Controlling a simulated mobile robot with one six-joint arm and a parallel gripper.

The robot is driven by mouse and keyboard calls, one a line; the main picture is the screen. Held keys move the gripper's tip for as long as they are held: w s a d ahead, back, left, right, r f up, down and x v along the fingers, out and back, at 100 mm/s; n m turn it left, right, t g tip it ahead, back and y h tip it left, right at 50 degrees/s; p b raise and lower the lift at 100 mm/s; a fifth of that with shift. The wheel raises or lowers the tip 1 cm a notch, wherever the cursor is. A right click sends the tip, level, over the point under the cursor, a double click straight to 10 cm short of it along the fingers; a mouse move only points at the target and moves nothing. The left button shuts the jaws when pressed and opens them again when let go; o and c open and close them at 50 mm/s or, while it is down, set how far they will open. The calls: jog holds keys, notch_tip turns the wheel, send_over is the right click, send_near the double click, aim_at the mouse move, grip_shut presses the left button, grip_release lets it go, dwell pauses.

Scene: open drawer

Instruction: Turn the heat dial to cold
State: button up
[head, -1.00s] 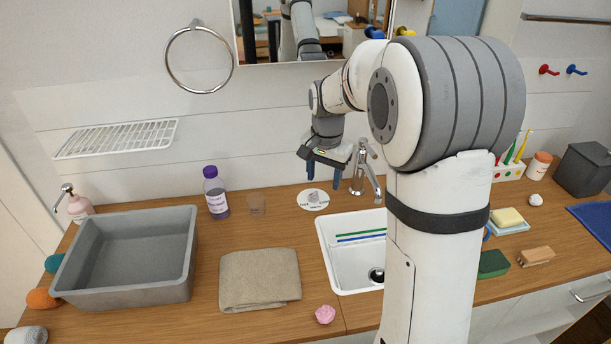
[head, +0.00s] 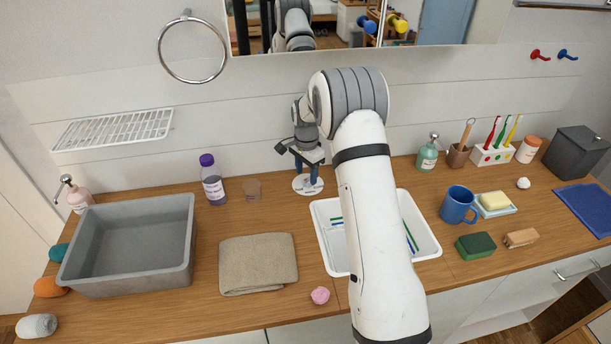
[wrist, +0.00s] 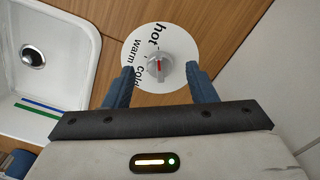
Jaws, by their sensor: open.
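The heat dial is a white disc (wrist: 180,42) with a grey knob (wrist: 157,66) at its middle, a red mark on the knob, and the words hot, warm and cold. In the wrist view the red mark runs up and down the picture; I cannot tell which end points. In the head view the disc (head: 303,190) lies on the counter behind the sink, partly hidden by my gripper (head: 306,179). My gripper (wrist: 160,70) is open above the dial, its blue fingers on either side of the knob in the wrist view. Contact is not visible.
The white sink (head: 428,235) holds a green and a blue stick and is partly hidden by my arm. A wall with a mirror (head: 440,30) rises behind.

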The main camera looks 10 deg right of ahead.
aim_at(308, 181)
jog(key=shift+f, duration=1.2)
